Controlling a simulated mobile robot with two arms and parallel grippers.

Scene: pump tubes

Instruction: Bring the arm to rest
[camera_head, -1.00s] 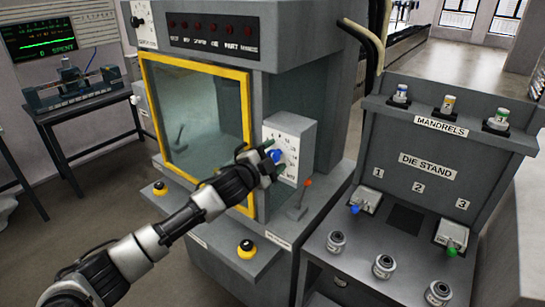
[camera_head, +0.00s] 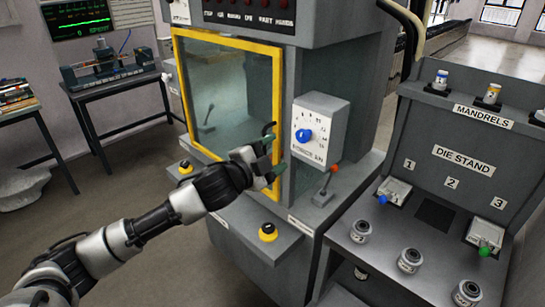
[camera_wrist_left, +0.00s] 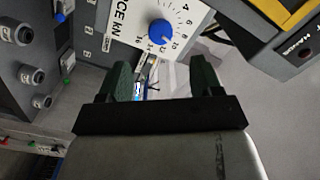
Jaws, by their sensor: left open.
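My left gripper (camera_head: 272,158) is open and empty in the head view, in front of the right edge of the machine's yellow-framed door. Its two green-tipped fingers stand apart. It is to the left of the dial box (camera_head: 319,128) and clear of the blue knob (camera_head: 304,136). In the left wrist view, the blue knob (camera_wrist_left: 162,33) and its printed force scale show beyond the open fingers, with nothing between them. My right gripper is not in view.
The yellow-framed door (camera_head: 277,105) is close behind the gripper. A red-tipped lever (camera_head: 327,183) stands below the dial, and a yellow-and-black button (camera_head: 268,232) is on the front ledge. The die stand (camera_head: 462,160) is on the right, with several mandrels and dies.

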